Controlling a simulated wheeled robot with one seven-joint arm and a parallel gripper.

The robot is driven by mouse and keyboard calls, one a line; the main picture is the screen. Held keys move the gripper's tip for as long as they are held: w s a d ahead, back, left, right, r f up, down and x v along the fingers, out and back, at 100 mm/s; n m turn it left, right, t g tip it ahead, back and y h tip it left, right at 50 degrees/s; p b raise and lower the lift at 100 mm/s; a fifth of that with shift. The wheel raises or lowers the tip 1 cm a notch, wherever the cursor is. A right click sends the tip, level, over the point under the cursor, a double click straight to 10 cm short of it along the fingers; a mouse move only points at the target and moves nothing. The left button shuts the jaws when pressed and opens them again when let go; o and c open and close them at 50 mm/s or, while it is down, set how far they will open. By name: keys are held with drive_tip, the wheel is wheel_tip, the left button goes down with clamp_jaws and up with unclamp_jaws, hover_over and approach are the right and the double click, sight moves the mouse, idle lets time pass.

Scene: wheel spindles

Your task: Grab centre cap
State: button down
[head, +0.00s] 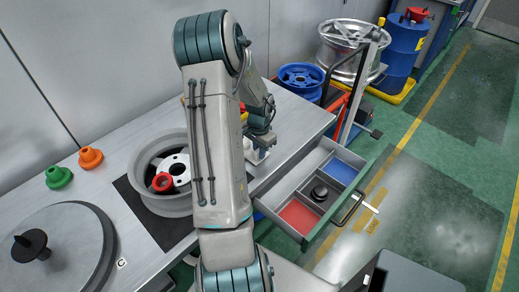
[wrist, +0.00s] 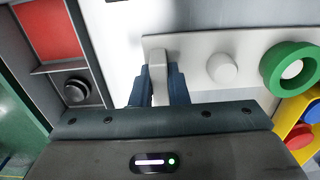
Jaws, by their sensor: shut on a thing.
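The likely centre cap, a round black piece with a raised knob (head: 320,192), sits in the dark middle compartment of the open drawer (head: 335,221). It also shows at the left of the wrist view (wrist: 76,90). My gripper (wrist: 156,82) is shut on a pale grey bar (wrist: 158,62) in front of a light plate (wrist: 195,50). Whether the bar is fixed to the plate I cannot tell. The gripper is apart from the black piece, to its right in the wrist view. In the head view my arm partly hides the gripper and the bench around it.
The drawer also has a red compartment (head: 299,216) and a blue one (head: 340,171). The plate carries a white knob (wrist: 222,68) and a green ring (wrist: 290,68).

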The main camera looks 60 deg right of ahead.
drive_tip(key=shift+f, duration=0.15)
drive_tip(key=c, duration=1.4)
unclamp_jaws()
wheel_tip(320, 180, up, 12)
drive_tip(key=shift+b, duration=0.4)
